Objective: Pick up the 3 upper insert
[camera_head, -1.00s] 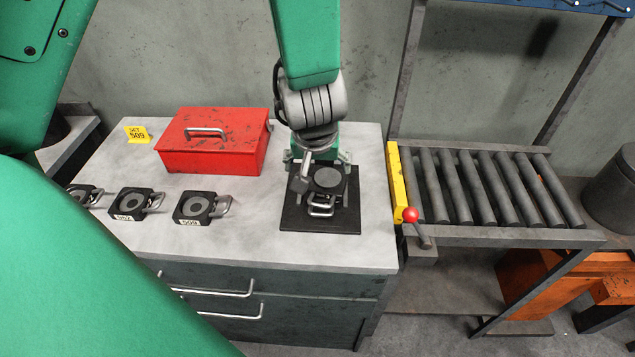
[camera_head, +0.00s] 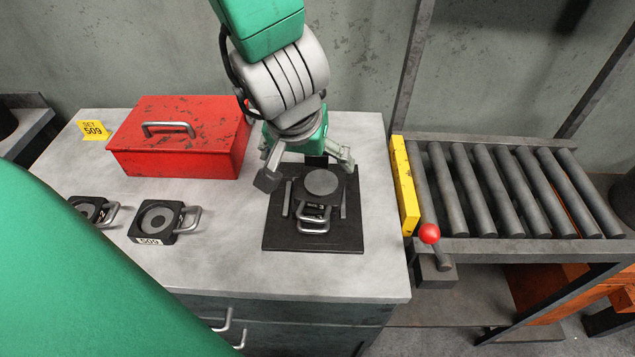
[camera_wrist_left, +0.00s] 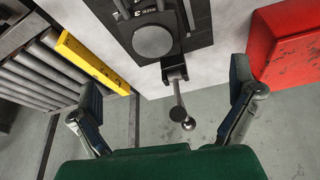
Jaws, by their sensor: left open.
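The upper insert, a dark block with a round grey disc (camera_head: 323,183) on top and metal handles in front, stands on a black plate (camera_head: 272,235). In the left wrist view the disc (camera_wrist_left: 153,40) is near the top, beside lettering that includes a 3. My left gripper (camera_head: 306,169) is open and empty behind and above the insert, its fingers spread to both sides. The gripper hides the insert's far side in the head view. My right gripper is not seen.
A red toolbox (camera_head: 180,145) and a yellow SET 509 sign (camera_head: 93,129) stand to the left. A roller conveyor (camera_head: 500,190) with a yellow bar (camera_head: 404,185) and a red-knobbed lever (camera_head: 429,233) is right.

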